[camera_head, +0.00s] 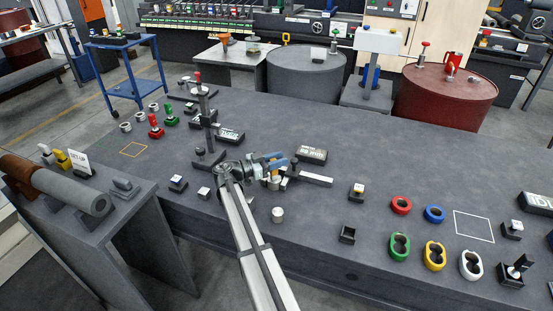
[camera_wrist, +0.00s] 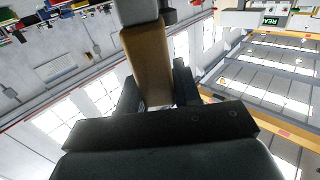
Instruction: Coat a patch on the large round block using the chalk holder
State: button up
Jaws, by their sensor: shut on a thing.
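My gripper (camera_head: 274,163) is over the middle of the dark table, shut on a tan-brown piece. I take this piece to be the chalk holder (camera_wrist: 147,62); it fills the gap between the dark fingers in the wrist view, with a grey part at its far end. In the head view a small orange-brown bit of it shows at the gripper. Small pale pieces stand close below the gripper, partly hidden by it. A short pale round block (camera_head: 277,215) stands apart, nearer the table's front edge. I cannot tell for sure which piece is the large round block.
A dark post stand (camera_head: 207,125) rises left of my gripper. A light bar (camera_head: 315,178) and a black label block (camera_head: 312,155) lie to its right. Coloured rings, including a red one (camera_head: 401,204), and a white outlined square (camera_head: 474,227) are farther right.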

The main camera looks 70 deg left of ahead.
jog(key=shift+s+d, duration=0.4)
jog(key=shift+d, duration=0.05)
jog(key=shift+s+d+r, duration=0.1)
jog(key=shift+s+r, duration=0.05)
jog(key=shift+r, duration=3.9)
